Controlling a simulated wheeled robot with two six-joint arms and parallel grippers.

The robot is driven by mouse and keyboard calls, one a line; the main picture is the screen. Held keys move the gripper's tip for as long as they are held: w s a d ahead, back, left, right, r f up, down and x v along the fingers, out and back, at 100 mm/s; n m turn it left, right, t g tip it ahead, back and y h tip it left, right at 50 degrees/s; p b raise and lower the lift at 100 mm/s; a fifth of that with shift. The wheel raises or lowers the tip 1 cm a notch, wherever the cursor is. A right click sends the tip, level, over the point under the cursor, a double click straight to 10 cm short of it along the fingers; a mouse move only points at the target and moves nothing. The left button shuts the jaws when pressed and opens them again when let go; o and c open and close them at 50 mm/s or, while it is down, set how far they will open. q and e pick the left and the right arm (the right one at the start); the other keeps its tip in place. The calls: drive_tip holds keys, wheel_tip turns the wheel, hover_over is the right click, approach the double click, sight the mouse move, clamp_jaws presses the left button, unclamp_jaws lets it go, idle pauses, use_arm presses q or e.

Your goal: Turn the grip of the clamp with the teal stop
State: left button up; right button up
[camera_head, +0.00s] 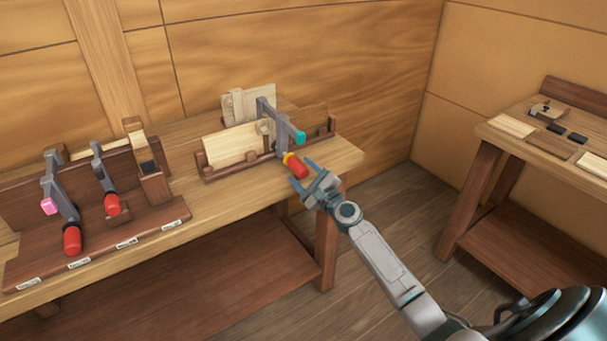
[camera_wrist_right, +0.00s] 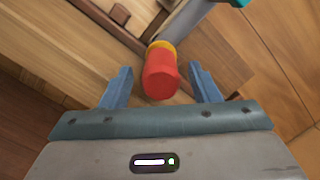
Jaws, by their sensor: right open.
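The clamp with the teal stop (camera_head: 299,137) sits on a wooden holder with pale boards (camera_head: 231,146) on the bench. In the right wrist view the red grip (camera_wrist_right: 160,76) lies between the two blue fingers, which are open with a gap on each side. The teal stop shows at that view's top edge (camera_wrist_right: 238,3). My left gripper is not in view.
A rack (camera_head: 110,235) at the left holds two more clamps with red grips, one with a pink stop (camera_head: 49,206), and a wooden tool (camera_head: 150,172). A second table (camera_head: 490,133) with small blocks stands at the right. Open floor lies between them.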

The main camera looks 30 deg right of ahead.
drive_tip(key=s, duration=0.3)
drive_tip(key=s+f, duration=0.1)
drive_tip(key=shift+s+d, duration=0.3)
use_arm(q)
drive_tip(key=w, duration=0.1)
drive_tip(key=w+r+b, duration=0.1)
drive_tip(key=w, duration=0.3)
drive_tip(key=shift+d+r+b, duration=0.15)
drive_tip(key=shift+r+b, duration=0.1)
drive_tip(key=shift+b, duration=0.1)
use_arm(e)
approach(305, 176)
drive_tip(key=shift+w+r, duration=0.1)
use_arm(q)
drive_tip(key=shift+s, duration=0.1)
